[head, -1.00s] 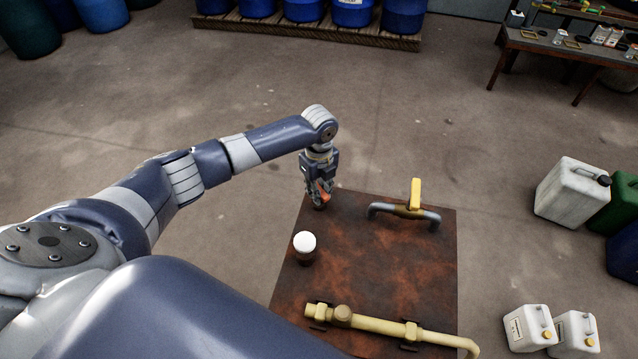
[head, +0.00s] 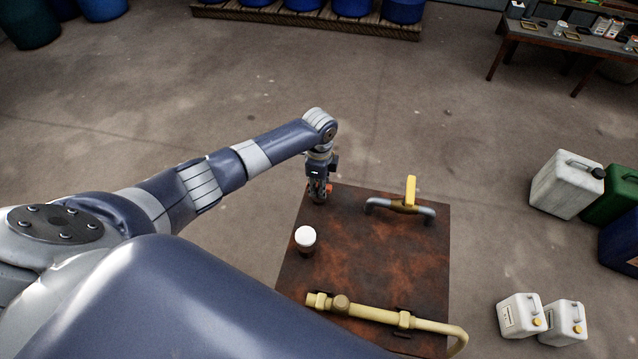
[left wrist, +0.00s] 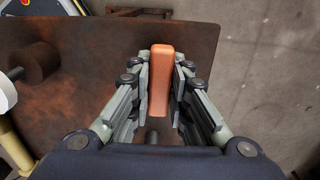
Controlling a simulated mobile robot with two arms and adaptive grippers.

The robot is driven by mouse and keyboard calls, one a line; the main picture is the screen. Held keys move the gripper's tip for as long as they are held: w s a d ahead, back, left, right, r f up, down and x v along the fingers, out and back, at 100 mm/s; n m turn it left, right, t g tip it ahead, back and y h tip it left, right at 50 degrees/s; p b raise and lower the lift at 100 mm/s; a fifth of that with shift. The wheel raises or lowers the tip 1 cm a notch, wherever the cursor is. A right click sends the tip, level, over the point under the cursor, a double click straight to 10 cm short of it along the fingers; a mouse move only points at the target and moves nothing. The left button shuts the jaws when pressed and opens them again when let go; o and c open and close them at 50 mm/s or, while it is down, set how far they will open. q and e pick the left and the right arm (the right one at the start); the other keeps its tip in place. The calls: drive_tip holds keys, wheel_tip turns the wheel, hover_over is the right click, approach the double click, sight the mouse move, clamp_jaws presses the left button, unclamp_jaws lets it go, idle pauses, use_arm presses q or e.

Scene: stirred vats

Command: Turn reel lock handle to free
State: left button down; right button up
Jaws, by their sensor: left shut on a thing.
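The orange handle, which I take for the reel lock handle, shows end-on between the fingers in the left wrist view (left wrist: 160,80). In the head view only a small orange part (head: 329,187) shows beside the fingers, at the far left corner of the rusty panel (head: 365,265). My left gripper (head: 319,195) points down over that corner and is shut on the orange handle, with a finger on each side of it. The handle's mount is mostly hidden by the gripper. My right gripper is not in view.
A white-capped knob (head: 305,236) stands on the panel's left side. A pipe with a yellow lever (head: 410,190) is at the far right of the panel. A yellow pipe (head: 375,312) runs along the near side. Canisters (head: 567,184) stand on the floor at right.

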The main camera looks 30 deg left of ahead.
use_arm(q)
drive_tip(key=shift+w, duration=0.1)
idle(0.4)
drive_tip(key=c, duration=1.5)
unclamp_jaws()
drive_tip(key=shift+r, duration=0.1)
wheel_tip(320, 180, up, 12)
drive_tip(key=shift+f, duration=0.1)
